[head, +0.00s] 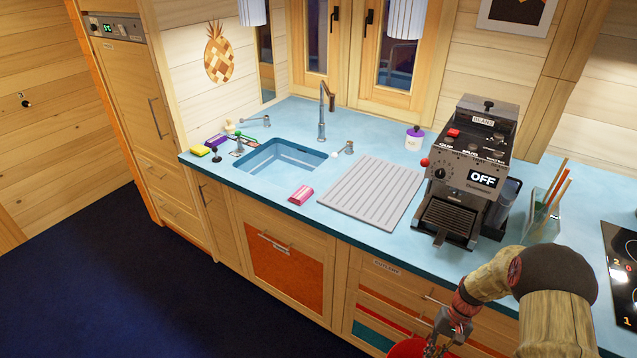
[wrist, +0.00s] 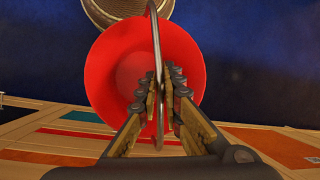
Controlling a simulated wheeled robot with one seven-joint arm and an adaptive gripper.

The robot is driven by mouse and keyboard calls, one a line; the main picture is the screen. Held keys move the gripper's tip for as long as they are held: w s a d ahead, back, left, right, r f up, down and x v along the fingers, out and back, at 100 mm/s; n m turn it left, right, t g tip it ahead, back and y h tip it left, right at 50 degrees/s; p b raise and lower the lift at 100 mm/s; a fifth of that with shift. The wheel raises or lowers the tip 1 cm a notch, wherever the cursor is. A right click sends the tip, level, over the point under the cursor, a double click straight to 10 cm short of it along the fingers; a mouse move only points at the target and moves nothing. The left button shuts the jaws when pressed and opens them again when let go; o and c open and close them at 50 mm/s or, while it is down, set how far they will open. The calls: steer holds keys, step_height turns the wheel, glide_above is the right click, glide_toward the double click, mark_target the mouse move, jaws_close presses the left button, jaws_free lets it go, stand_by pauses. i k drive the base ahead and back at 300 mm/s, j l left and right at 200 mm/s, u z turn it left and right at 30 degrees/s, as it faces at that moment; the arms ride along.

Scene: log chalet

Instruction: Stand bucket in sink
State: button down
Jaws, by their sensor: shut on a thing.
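A red bucket (wrist: 112,72) with a thin metal handle hangs from my gripper (wrist: 164,78) in the wrist view. My gripper is shut on the handle, and the bucket's open top faces the wrist camera. In the head view my gripper (head: 456,322) is at the bottom right, in front of the drawers, with only part of the red bucket (head: 408,348) showing at the lower edge. The blue sink (head: 283,156) is set into the light blue counter, far to the left of my gripper. Its visible basin looks empty.
A grey faucet (head: 322,112) rises behind the sink. A pink packet (head: 301,195) lies at the counter's front edge, beside a ribbed drainboard (head: 372,194). A coffee machine (head: 465,170) stands right of it. Sponges (head: 201,150) and small items sit left of the sink. Dark floor is open at left.

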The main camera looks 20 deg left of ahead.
mark_target(292, 186)
steer(key=i+j, duration=0.1)
steer(key=j, duration=0.6)
steer(key=i+j, duration=0.1)
steer(key=j, duration=0.65)
steer(key=i+j+z, duration=0.1)
steer(key=j, duration=0.6)
